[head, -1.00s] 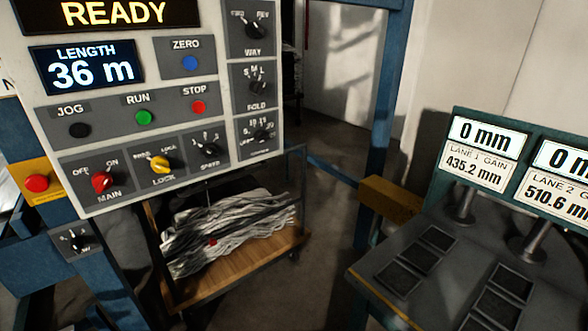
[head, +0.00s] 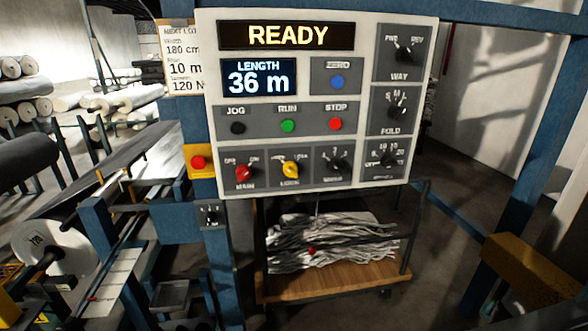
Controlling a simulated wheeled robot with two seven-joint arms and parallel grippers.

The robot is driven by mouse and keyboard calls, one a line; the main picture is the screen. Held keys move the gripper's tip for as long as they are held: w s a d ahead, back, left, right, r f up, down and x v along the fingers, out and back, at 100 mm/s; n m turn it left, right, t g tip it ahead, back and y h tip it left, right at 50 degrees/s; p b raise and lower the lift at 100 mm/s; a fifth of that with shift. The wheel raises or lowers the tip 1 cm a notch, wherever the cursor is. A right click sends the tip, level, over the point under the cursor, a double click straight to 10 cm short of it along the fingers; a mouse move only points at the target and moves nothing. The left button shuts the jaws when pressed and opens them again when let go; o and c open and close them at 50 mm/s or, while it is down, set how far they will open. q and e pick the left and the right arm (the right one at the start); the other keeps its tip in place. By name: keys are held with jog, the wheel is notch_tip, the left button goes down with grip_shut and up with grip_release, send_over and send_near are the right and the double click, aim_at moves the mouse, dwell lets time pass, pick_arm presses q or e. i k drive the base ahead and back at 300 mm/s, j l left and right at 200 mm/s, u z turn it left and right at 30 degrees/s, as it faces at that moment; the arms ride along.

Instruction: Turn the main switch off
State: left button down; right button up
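The main switch (head: 243,174) is a red rotary knob at the lower left of the white control panel (head: 427,100), above the label MAIN. In the blurred picture I cannot tell for sure whether its pointer is at OFF or ON. The panel's display (head: 287,36) is lit and reads READY, and the length display (head: 258,78) reads 36 m. A yellow LOCK knob (head: 291,170) sits just right of the main switch. Neither of my grippers shows in the head view.
A red button on a yellow plate (head: 197,163) is left of the panel. A cart (head: 340,284) with crumpled grey cloth stands below it. A blue frame post (head: 520,170) and yellow block (head: 535,268) are at right. Rolls (head: 62,253) lie at left.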

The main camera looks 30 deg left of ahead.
aim_at(244, 172)
jog(key=u, duration=1.25)
